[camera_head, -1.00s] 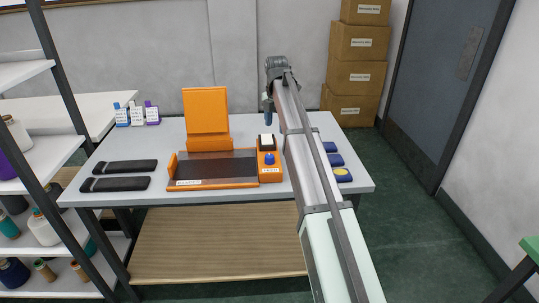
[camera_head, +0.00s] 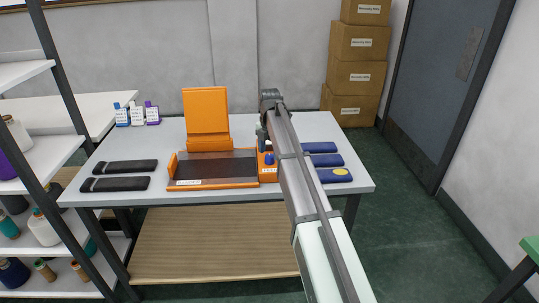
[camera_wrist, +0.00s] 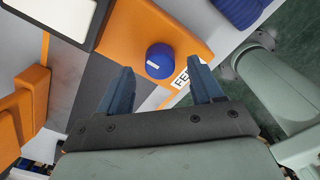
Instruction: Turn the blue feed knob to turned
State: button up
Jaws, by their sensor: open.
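The blue feed knob (camera_wrist: 160,60) sits on the orange feed block (camera_wrist: 185,28) at the right end of the orange machine. It also shows in the head view (camera_head: 269,159), just left of my arm. A white label on the block is partly covered by a fingertip in the wrist view. My gripper (camera_wrist: 160,84) is open, its two blue-grey fingers apart and nothing between them. The knob lies just beyond the fingertips, roughly centred between them, and a gap seems to remain. In the head view the fingers are mostly hidden by my arm.
The orange machine's dark bed (camera_head: 217,168) and raised orange panel (camera_head: 206,111) stand left of the knob. Several dark blue items (camera_head: 326,160) lie right of my arm. Two black bars (camera_head: 116,184) lie at the table's left. Small bottles (camera_head: 137,115) stand at the back left.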

jog(key=shift+f, duration=1.05)
jog(key=c, duration=1.1)
